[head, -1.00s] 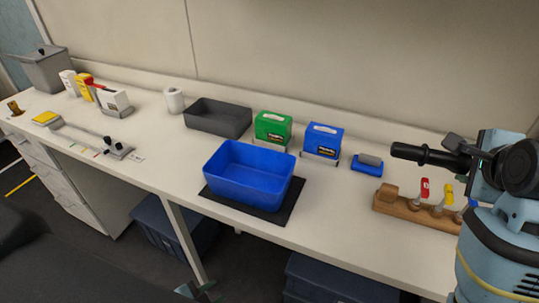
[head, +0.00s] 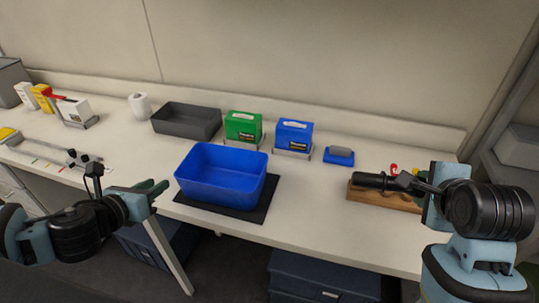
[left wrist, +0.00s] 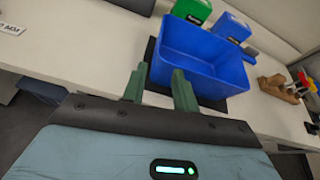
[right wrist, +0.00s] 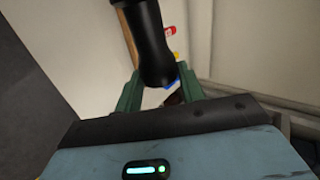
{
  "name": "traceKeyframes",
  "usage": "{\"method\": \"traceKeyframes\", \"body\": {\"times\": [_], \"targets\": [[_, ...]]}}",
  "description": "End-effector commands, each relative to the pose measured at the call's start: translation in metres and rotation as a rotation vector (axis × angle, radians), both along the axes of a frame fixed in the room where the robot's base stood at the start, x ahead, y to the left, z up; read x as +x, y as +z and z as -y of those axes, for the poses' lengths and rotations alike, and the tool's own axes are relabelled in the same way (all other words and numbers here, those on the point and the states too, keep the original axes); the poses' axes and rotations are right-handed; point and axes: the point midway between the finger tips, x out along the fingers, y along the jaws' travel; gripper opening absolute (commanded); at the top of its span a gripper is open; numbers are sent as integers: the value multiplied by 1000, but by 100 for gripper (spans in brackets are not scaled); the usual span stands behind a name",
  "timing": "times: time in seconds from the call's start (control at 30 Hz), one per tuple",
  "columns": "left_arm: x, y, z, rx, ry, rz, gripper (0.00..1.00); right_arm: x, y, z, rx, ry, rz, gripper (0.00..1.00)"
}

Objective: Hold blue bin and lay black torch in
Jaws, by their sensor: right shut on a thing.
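The blue bin (head: 222,192) stands upright and empty on a black mat (head: 258,207) near the bench's front edge. My left gripper (head: 153,190) is just left of the bin and apart from it. In the left wrist view its two fingers (left wrist: 160,80) are spread with nothing between them, and the bin (left wrist: 200,65) lies just beyond. My right gripper (head: 424,187) is shut on the black torch (head: 372,180) and holds it above the right part of the bench. In the right wrist view the torch (right wrist: 152,45) sits between the fingers (right wrist: 160,88).
A grey tray (head: 186,133), a green box (head: 243,127) and a blue box (head: 294,135) stand behind the bin. A wooden rack (head: 365,195) is under the torch. The bench (head: 310,205) is clear between mat and rack.

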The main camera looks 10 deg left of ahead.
Motion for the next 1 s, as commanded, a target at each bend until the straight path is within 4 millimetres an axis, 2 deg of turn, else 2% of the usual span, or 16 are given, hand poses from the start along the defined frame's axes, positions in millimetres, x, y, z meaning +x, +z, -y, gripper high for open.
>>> {"method": "traceKeyframes", "body": {"times": [0.13,0.53,0.77,1.0], "targets": [[1,7,-2,54,-16,14,29,-1,-1,0,1,1,0,15],[6,5,-3,52,-12,14,29,-1,-2,0,0,0,-1,15],[27,-4,-1,48,-11,16,29,-1,-6,0,0,0,-7,15],[59,-16,3,46,-14,16,29,-1,-10,0,1,0,-15,15]]}}
